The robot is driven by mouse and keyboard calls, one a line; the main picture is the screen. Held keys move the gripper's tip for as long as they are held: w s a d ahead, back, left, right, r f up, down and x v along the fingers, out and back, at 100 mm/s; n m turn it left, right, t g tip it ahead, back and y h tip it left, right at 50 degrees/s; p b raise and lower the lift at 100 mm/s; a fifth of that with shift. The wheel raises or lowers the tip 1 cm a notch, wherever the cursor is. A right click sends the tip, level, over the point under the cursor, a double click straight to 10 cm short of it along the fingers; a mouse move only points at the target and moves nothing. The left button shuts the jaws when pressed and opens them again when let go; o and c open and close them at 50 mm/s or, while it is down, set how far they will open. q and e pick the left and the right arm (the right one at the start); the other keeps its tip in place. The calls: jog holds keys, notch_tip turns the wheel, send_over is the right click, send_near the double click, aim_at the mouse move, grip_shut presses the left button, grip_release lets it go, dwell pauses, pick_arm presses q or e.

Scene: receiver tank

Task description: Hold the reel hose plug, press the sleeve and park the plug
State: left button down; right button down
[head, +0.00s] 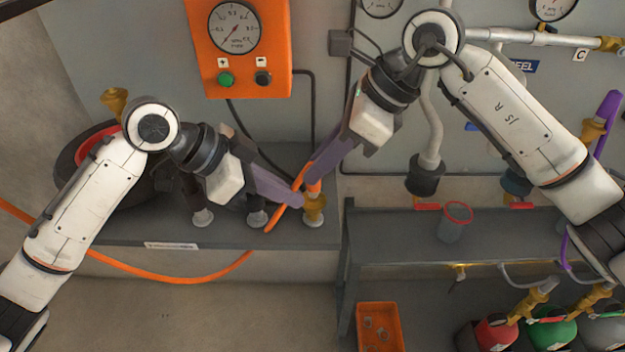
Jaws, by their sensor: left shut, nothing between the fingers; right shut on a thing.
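The orange hose (160,281) runs from the left edge, over the bench front and up to the crossing fingers. Its end and the plug are mostly hidden there. My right gripper (313,180) comes down from the upper right and is shut on the hose plug, just above a brass coupling (314,207). My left gripper (298,199) comes from the left, shut and empty, with its fingertips beside the brass coupling. I cannot tell whether they touch it. Which part is the sleeve is not clear.
Dark fittings with pale bases (203,218) stand left of the coupling on the grey bench. An orange gauge box (240,85) hangs above. A reel with red (92,146) sits behind my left arm. A cup (455,222) stands on the right bench; an orange bin (380,338) is below.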

pick_arm(q)
jog(key=shift+r, duration=0.2)
pick_arm(e)
jog(key=shift+r, duration=0.3)
pick_arm(q)
jog(key=d+r+v, duration=0.1)
jog(key=v, duration=0.5)
jog(key=shift+a, duration=0.2)
jog(key=shift+w+r, duration=0.15)
pick_arm(e)
jog(key=shift+r, duration=0.15)
